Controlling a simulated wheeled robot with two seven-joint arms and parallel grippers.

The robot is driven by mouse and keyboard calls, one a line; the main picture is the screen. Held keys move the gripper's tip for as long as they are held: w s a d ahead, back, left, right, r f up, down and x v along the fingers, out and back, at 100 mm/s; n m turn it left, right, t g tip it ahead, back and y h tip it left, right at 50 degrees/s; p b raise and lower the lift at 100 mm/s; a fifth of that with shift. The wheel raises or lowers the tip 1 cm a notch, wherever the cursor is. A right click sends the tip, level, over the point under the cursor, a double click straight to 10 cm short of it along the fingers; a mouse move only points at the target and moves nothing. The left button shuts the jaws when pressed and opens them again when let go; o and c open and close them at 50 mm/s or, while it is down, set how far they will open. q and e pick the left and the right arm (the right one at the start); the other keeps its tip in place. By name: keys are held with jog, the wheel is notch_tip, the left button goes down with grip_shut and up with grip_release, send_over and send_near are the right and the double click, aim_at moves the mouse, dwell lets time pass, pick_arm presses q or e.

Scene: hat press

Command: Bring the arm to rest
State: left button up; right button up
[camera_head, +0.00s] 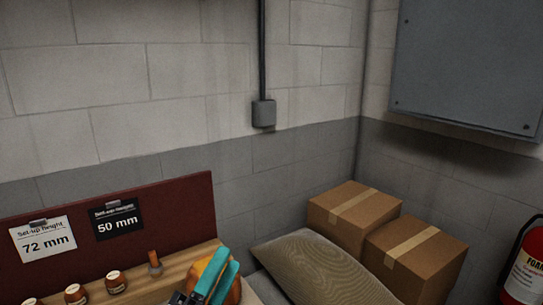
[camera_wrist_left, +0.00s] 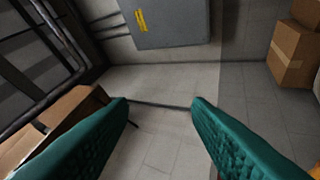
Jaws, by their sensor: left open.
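My left gripper (camera_head: 227,260) shows at the bottom of the head view, to the right of the middle of the wooden shelf (camera_head: 137,287). Its two teal fingers point upward in that picture. In the left wrist view the fingers (camera_wrist_left: 160,103) stand wide apart with only floor and wall seen between them. The gripper is open and empty. The rest of the left arm is mostly out of the picture. My right gripper does not show in either view.
A dark red board (camera_head: 150,220) carries a "72 mm" card (camera_head: 44,244) and a "50 mm" card (camera_head: 117,222). Small labelled jars (camera_head: 116,282) stand on the shelf. A sack (camera_head: 325,272), cardboard boxes (camera_head: 355,212) and a fire extinguisher (camera_head: 524,275) are at right.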

pick_arm(q)
jog(key=a+f+n+g+y, duration=0.3)
jog(key=a+f+n+y, duration=0.45)
jog(key=f+n, duration=0.4)
jog(key=s+a+f+n+g+y, duration=0.1)
jog(key=s+a+f+n+g, duration=0.2)
jog(key=f, duration=0.4)
jog(key=s+a+f+n+g+y, duration=0.1)
jog(key=s+f+n+g+y, duration=0.15)
jog(key=s+f+g, duration=0.35)
jog(key=s+a+f+n+g+h, duration=0.15)
jog(key=s+f+n+g, duration=0.3)
jog(key=s+f, duration=0.45)
notch_tip(320, 180, down, 24)
jog(key=s+g, duration=0.2)
jog(key=s+a+f+g, duration=0.1)
jog(key=s+a+f, duration=0.2)
jog(key=s+f, duration=1.4)
jog(key=shift+s+f+y, duration=0.15)
jog(key=shift+f+y, duration=0.2)
jog(key=shift+f, duration=0.05)
jog(key=shift+g, duration=0.25)
